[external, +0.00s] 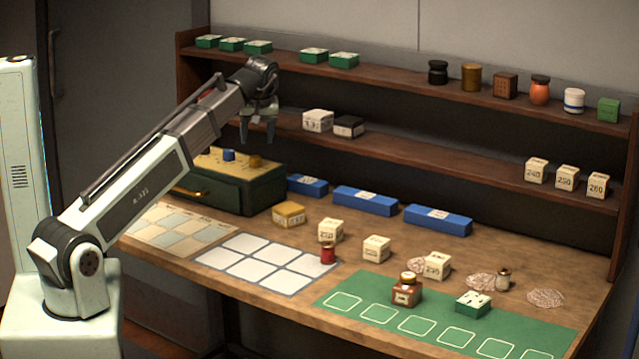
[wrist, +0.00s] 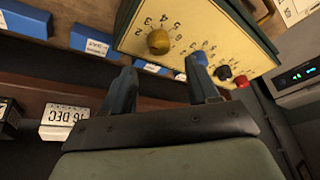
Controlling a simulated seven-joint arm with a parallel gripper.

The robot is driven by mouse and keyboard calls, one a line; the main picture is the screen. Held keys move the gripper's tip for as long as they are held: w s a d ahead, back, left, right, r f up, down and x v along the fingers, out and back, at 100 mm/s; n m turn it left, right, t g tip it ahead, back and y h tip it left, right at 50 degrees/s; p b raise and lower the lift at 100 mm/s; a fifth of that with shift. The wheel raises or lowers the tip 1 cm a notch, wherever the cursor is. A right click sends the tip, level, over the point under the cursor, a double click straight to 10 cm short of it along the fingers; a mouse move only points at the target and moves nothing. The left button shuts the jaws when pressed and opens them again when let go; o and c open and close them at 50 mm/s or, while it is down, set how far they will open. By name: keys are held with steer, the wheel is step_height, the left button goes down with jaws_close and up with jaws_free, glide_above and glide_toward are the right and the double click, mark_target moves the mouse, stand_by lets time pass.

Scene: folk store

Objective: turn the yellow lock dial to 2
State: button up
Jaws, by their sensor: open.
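The yellow lock dial (wrist: 159,41) is a round knob on the cream-yellow top panel of a dark green box (external: 232,190). Numbers, among them 2, 3, 4 and 5, are printed around it in the wrist view. I cannot tell which number it points to. The dial also shows in the external view (external: 255,162), near the box's right side. My gripper (external: 257,138) is open and empty, pointing down above the panel, apart from the dial. In the wrist view its two fingers (wrist: 160,72) are spread, with the dial ahead of the gap between them.
A blue knob (wrist: 198,59), a black knob (wrist: 225,73) and a red knob (wrist: 240,82) stand on the same panel. A shelf with a white box (external: 317,121) is behind my gripper. Blue boxes (external: 365,201) lie right of the green box.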

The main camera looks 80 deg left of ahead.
mark_target(255, 157)
steer(key=shift+x, duration=3.45)
steer(key=shift+c, duration=0.3)
steer(key=c, duration=1)
steer(key=shift+s+m, duration=0.1)
steer(key=shift+m, duration=0.5)
steer(key=o, duration=1.1)
steer(key=shift+c, duration=0.2)
steer(key=shift+d+r, duration=0.1)
steer(key=v, duration=1.3)
steer(key=shift+s+r, duration=0.2)
steer(key=shift+r, duration=0.1)
